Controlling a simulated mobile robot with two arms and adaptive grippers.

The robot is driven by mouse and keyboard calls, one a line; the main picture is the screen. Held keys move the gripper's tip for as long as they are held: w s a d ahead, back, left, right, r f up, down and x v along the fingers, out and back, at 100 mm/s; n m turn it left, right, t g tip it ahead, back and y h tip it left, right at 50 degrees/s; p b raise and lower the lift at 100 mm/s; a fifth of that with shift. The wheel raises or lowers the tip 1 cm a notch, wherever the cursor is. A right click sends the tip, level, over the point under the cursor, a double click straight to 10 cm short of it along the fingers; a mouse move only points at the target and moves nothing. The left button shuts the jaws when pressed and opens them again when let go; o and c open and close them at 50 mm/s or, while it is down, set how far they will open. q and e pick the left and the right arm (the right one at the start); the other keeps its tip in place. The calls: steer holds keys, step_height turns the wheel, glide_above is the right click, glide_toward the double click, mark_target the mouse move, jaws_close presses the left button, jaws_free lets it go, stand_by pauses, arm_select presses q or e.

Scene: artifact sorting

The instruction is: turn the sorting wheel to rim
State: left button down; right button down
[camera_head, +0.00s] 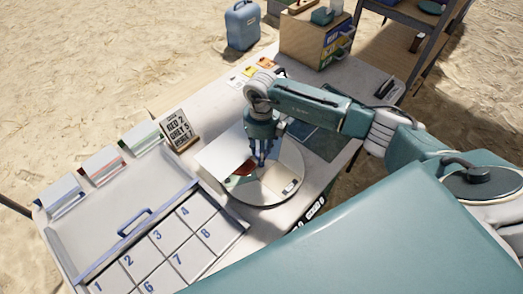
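The sorting wheel (262,195) is a round pale disc with a dark rim on the white table. A reddish piece (243,169) lies on the wheel beside the panel, partly hidden. A small pale label (290,187) is on the wheel's right part. My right gripper (261,160) points down over the wheel's far part, close to the panel. Its fingers are too small to tell their opening or whether they touch the wheel. My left gripper is out of view.
A tray (120,199) with a blue handle and numbered squares (170,234) fills the near left. A sign board (177,128) stands behind it. A drawer box (310,40) stands at the far end, with a blue jug (242,25) on the sand beyond.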

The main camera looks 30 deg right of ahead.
steer(key=shift+m, duration=0.5)
steer(key=shift+r+m+b, duration=0.1)
steer(key=shift+m+b, duration=0.3)
steer(key=shift+m, duration=1.9)
steer(key=shift+w+m, duration=0.1)
steer(key=shift+m, duration=3.1)
steer(key=shift+m+p, duration=0.55)
steer(key=shift+m, duration=2.25)
steer(key=shift+m+p, duration=0.7)
steer(key=shift+m, duration=2.5)
steer(key=c, duration=1.3)
jaws_free()
steer(key=shift+o, duration=0.2)
